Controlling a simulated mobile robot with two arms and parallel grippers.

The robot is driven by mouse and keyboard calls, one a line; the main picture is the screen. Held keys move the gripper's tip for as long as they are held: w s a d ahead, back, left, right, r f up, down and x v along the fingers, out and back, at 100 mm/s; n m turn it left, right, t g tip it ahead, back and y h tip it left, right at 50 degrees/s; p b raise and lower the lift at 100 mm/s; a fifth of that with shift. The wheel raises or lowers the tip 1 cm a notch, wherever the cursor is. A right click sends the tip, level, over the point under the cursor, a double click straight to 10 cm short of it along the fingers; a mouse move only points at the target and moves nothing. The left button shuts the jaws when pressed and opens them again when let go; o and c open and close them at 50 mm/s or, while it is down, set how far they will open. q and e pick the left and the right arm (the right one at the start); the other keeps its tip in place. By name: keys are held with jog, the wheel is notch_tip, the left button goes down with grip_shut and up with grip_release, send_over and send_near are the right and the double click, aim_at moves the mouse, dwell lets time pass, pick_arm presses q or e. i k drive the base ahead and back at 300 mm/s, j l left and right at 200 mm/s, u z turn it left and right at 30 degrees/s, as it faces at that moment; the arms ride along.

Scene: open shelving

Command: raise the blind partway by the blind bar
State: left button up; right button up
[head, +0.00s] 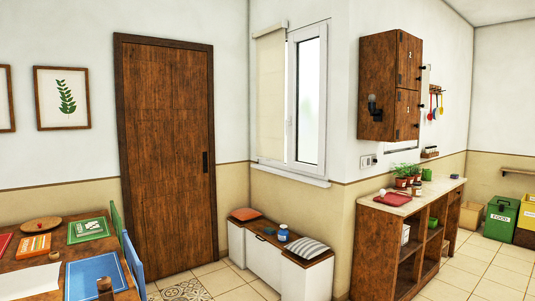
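A cream roller blind (271,92) hangs over the left part of the window, close to the room's corner. It reaches down from a casing (270,29) at the top almost to the sill. The blind bar at its lower edge (270,160) is too small to make out clearly. The right window sash (308,100) is uncovered and shows pale glass. Neither of my grippers is in view.
A low white bench (263,262) with cushions and a blue jar (283,233) stands below the window. A brown door (168,150) is left of it. A table (40,262) with chairs is at lower left. A wooden shelf unit (375,250) stands right. Tiled floor is free between.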

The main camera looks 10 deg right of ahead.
aim_at(270, 149)
jog(key=i+l, duration=0.2)
jog(key=i, duration=0.45)
jog(key=i+l+z, duration=0.1)
jog(key=i+l, duration=0.15)
jog(key=i, duration=0.35)
jog(key=i+l+z, duration=0.1)
jog(key=i, duration=0.55)
jog(key=i+l, duration=0.2)
jog(key=i, duration=0.45)
jog(key=i+j+u, duration=0.15)
jog(key=i+u, duration=0.15)
jog(key=i, duration=0.4)
jog(key=i+u, duration=0.35)
jog(key=i, duration=0.35)
jog(key=i+l+u, duration=0.3)
jog(key=i, duration=0.4)
jog(key=j, duration=0.05)
